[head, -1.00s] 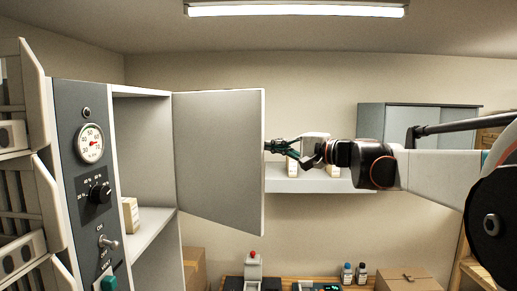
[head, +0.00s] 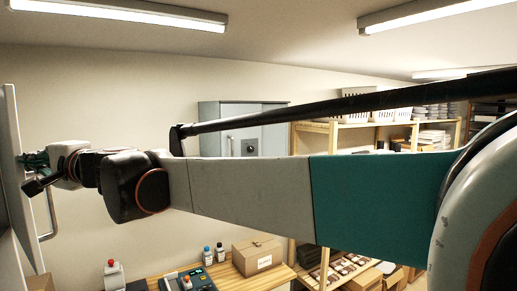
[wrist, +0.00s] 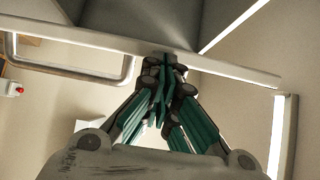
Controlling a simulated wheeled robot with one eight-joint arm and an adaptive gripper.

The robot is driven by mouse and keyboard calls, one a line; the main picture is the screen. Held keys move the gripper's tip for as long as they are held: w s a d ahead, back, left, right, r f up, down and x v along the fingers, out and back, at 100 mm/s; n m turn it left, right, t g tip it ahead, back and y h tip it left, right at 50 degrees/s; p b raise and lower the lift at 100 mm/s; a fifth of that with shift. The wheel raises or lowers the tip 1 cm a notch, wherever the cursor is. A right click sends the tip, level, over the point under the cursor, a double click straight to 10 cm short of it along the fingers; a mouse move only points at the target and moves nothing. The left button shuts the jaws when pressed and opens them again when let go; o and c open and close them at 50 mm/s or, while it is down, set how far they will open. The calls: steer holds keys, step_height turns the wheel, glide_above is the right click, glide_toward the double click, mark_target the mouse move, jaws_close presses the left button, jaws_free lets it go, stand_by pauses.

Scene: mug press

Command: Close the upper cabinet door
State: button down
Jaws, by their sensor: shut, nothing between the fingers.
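The upper cabinet door (head: 12,130) is a pale grey panel at the far left edge of the head view, seen nearly edge-on and partly cut off. A metal bar handle (head: 50,208) stands out from its right side. My gripper (head: 28,163) is at the door, its fingers together and empty. In the wrist view, the fingertips (wrist: 163,62) meet at the pale door edge (wrist: 235,68), with the handle (wrist: 100,78) to the left. They look touching or very close; I cannot tell which. The cabinet opening is out of the head view.
A grey cabinet (head: 228,112) stands at the back wall. Below my arm, a wooden bench (head: 232,275) bears a cardboard box (head: 257,256), two small bottles and a device with a red button (head: 113,272). Wooden shelving (head: 300,140) stands to the right.

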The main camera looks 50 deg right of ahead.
steer(key=a, duration=1)
steer(key=shift+s+a, duration=0.3)
steer(key=shift+a, duration=0.1)
